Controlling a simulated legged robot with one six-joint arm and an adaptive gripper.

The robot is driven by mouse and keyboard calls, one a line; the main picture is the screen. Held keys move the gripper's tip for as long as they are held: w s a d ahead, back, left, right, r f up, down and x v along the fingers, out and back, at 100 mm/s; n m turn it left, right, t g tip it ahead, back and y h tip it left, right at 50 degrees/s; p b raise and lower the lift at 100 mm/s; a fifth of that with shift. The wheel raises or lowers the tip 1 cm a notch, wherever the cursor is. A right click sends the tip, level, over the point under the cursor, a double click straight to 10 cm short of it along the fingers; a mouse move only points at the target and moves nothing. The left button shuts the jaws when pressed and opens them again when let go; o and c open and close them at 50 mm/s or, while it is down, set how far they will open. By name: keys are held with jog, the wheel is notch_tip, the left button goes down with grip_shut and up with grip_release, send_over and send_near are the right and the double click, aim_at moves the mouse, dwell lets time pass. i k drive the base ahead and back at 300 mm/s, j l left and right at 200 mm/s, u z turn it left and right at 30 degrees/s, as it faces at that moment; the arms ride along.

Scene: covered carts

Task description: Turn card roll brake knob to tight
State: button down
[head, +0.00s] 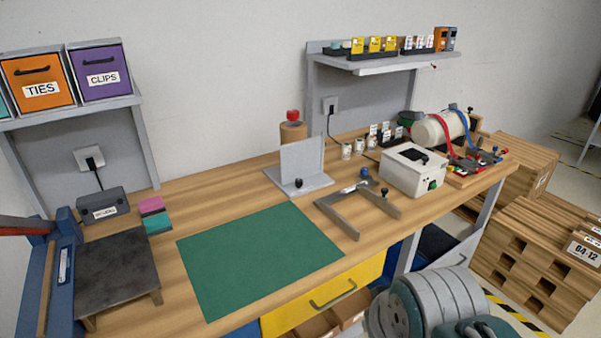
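A brown upright roll (293,132) stands at the back of the wooden workbench, partly hidden behind a grey upright plate. It looks like the card roll. A red knob (292,115) sits on its top; its markings and its setting are too small to read. My gripper is not in view. Grey and teal links of my arm show at the lower right, in front of the bench and apart from the roll.
A green mat (257,259) covers the bench's front middle. The grey plate stand (301,166) stands before the roll. A grey angled frame (345,213) and a white box (413,172) lie to the right. A shelf (385,63) overhangs the back right.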

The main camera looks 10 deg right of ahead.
aim_at(299, 182)
jog(key=i+l+u, duration=0.1)
jog(key=i+l, duration=0.15)
jog(key=i+l+u, duration=0.1)
jog(key=i+l, duration=0.15)
jog(key=l, duration=0.2)
jog(key=i+l+u, duration=0.1)
jog(key=i+l, duration=0.15)
jog(key=i+l+u, duration=0.1)
jog(key=i+l, duration=0.15)
jog(key=l, duration=0.25)
